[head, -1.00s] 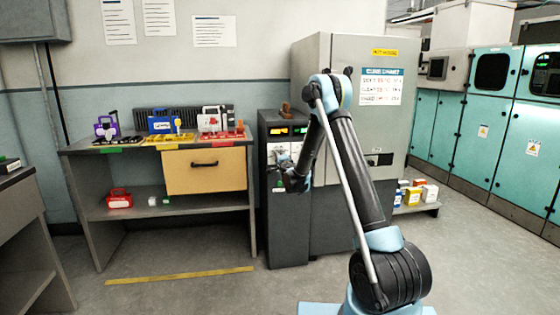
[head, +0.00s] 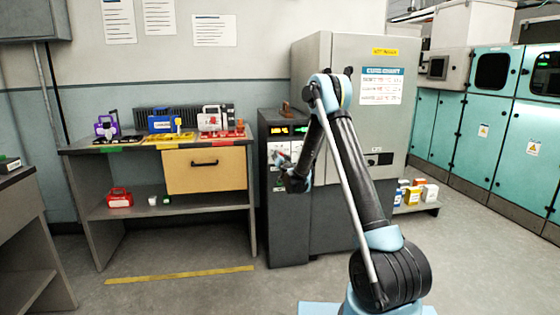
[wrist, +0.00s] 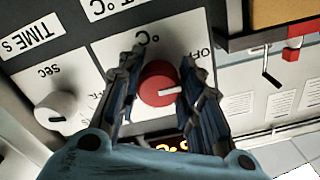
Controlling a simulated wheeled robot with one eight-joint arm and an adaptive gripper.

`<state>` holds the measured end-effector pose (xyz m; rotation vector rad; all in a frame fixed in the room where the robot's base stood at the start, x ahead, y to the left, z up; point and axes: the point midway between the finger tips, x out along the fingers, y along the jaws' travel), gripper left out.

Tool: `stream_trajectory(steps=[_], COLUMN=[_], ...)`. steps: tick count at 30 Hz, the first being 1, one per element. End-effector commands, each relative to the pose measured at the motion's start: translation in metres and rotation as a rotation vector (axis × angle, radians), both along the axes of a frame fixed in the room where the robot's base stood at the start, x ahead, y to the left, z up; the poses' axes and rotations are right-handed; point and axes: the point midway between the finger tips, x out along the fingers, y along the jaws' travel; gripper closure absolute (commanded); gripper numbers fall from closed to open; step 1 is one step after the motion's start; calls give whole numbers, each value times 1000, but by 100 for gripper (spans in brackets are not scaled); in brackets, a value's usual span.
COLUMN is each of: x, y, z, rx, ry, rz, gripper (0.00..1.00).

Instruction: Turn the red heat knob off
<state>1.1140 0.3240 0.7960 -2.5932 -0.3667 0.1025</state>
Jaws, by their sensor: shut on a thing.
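The red heat knob (wrist: 158,84) is on a white panel in the wrist view, with °C markings above it and the word OFF to its right. My gripper (wrist: 157,75) has one finger on each side of the knob and is shut on it. In the head view my gripper (head: 280,165) is at the front of the dark control cabinet (head: 289,235) and hides the knob.
A white time knob (wrist: 60,106) is to the left on the same panel. A lit orange display (wrist: 170,147) shows behind the gripper. A bench (head: 82,150) with coloured cases stands left of the cabinet; a tall grey cabinet (head: 345,60) stands right.

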Motion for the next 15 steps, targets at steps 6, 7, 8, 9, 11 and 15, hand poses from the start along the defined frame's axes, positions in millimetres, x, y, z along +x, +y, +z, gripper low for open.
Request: stream_trajectory(steps=[6,7,8,9,11,15], x=[0,0,0,0,0,1], y=[-1,-1,-2,-2,-2,-2], z=[-1,-1,-1,-1,-1,-1], rx=[-138,-154,-168,-185,-208,-246], ry=[-40,-44,-48,-54,-61,-71], rz=[0,0,0,-1,-1,-2], gripper=[91,91,91,91,91,90])
